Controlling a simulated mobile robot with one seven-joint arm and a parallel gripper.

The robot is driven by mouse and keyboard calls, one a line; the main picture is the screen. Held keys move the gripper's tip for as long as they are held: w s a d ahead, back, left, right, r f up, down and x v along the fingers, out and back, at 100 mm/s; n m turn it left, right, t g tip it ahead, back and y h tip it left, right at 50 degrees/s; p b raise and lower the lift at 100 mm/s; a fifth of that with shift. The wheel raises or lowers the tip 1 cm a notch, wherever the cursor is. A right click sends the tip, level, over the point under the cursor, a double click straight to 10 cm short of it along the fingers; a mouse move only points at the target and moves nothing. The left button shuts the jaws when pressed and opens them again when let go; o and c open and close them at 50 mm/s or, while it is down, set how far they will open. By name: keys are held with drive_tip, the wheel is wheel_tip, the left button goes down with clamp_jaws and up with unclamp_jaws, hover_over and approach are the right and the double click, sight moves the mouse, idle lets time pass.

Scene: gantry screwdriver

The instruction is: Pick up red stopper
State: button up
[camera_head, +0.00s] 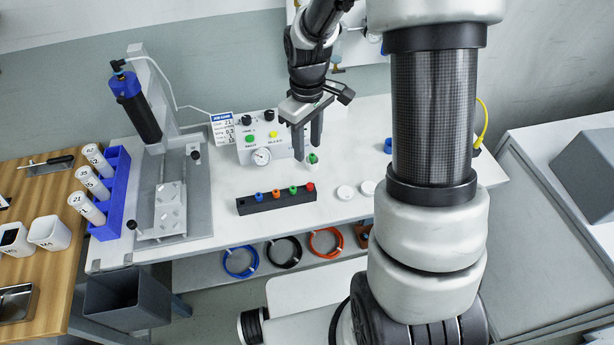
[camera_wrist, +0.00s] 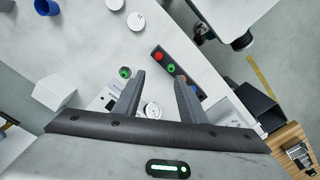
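The red stopper (camera_head: 310,187) sits at the right end of a black rack (camera_head: 275,204) on the white bench, in a row with green, orange and blue stoppers. In the wrist view the red stopper (camera_wrist: 158,56) is at the rack's upper end, beyond the fingertips. My gripper (camera_head: 307,150) is above the bench, behind the rack and in front of the control box. Its two fingers (camera_wrist: 159,78) are spread, with nothing held between them. The stopper's lower part is hidden in the rack.
A small green-capped vial (camera_head: 312,161) stands near my gripper; it also shows in the wrist view (camera_wrist: 125,73). The control box (camera_head: 265,142) with its gauge stands behind. White round lids (camera_head: 345,192) lie right of the rack. A press stand (camera_head: 170,150) stands left.

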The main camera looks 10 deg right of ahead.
hover_over(310, 185)
drive_tip(key=f, duration=0.9)
drive_tip(key=shift+a+f, duration=0.35)
drive_tip(key=shift+d+f, duration=0.15)
drive_tip(key=shift+f, duration=1.25)
drive_tip(key=shift+d+f, duration=0.1)
drive_tip(key=shift+f, duration=1.25)
clamp_jaws()
